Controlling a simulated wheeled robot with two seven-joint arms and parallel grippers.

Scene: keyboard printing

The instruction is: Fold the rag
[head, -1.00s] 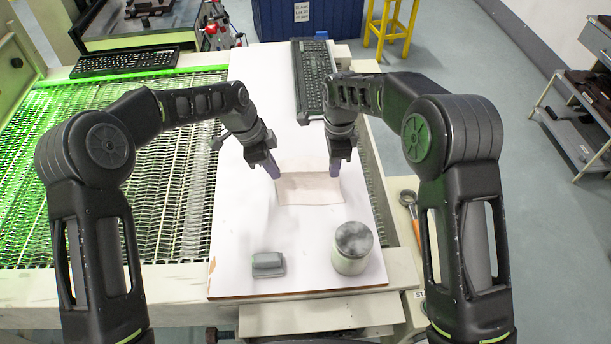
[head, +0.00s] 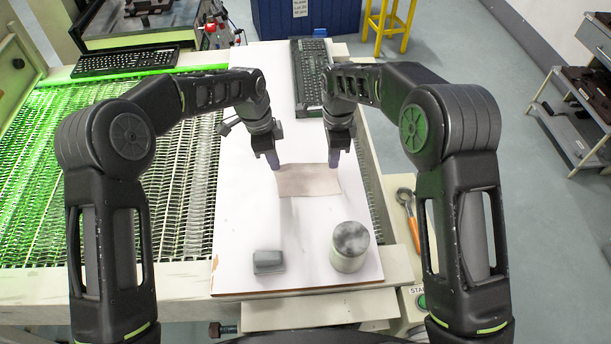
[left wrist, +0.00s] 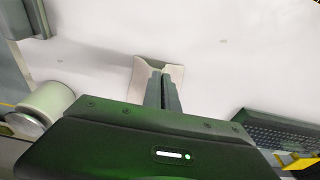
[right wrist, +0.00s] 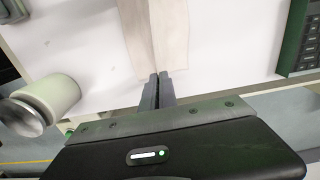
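The rag (head: 308,182) is a pale beige-brown cloth near the middle of the white board, stretched between my two grippers. Its far edge runs between the fingertips in the head view. My left gripper (head: 275,165) is shut on its far left corner; the cloth shows at the fingertips in the left wrist view (left wrist: 146,77). My right gripper (head: 334,163) is shut on its far right corner; the right wrist view shows the cloth as a pale strip (right wrist: 170,35) at the fingertips. How much cloth touches the board, and any layer underneath, I cannot tell.
A grey-lidded jar (head: 350,247) and a small grey block (head: 268,262) stand near the white board's (head: 240,220) front edge. A black keyboard (head: 310,75) lies at its back right. A wire-mesh conveyor (head: 180,170) is at left. The board's left middle is clear.

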